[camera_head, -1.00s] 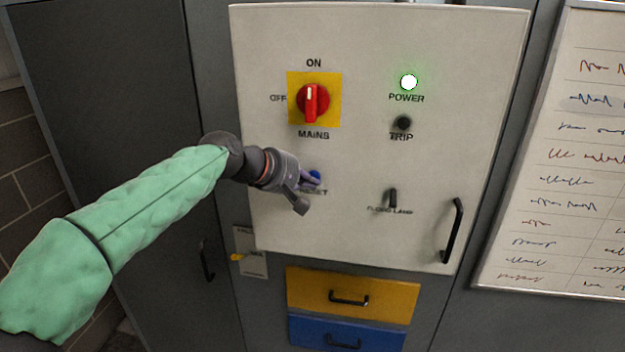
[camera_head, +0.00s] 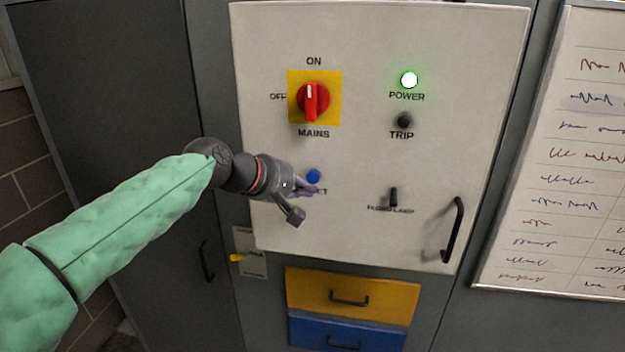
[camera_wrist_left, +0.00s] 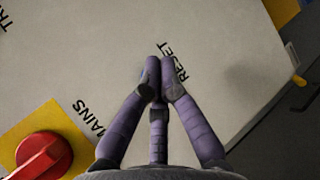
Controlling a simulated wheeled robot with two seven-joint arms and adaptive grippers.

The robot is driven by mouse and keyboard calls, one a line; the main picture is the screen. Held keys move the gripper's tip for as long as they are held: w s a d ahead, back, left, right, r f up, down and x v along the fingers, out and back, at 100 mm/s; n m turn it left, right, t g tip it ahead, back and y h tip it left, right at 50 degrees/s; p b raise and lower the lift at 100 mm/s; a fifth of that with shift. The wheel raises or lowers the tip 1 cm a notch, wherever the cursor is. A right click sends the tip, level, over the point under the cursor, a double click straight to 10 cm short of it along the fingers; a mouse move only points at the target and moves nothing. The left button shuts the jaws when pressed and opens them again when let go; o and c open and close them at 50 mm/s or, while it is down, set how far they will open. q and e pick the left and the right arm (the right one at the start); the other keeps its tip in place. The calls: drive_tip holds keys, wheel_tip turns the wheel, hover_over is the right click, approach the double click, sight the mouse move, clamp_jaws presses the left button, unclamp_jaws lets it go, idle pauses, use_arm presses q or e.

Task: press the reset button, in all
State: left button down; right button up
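The blue reset button (camera_head: 314,176) shows uncovered on the pale panel (camera_head: 360,230) in the head view, above its partly hidden label. My left gripper (camera_head: 316,189) has its purple fingers drawn together to a point, with nothing seen between them. In the head view the fingertips lie just below the button, over the label; whether they touch the panel I cannot tell. My right gripper is not in view.
The red mains switch (camera_head: 312,100) sits above on a yellow plate. The power lamp (camera_head: 409,80) glows green; the trip lamp (camera_head: 403,121) is dark. A black toggle (camera_head: 393,197) and door handle (camera_head: 453,230) stick out at right. Yellow (camera_head: 380,298) and blue drawers (camera_head: 385,338) are below.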

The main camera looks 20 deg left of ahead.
use_arm(q)
drive_tip(key=s, duration=0.2)
drive_tip(key=shift+s+d, duration=0.35)
drive_tip(key=shift+s, duration=0.05)
idle(0.6)
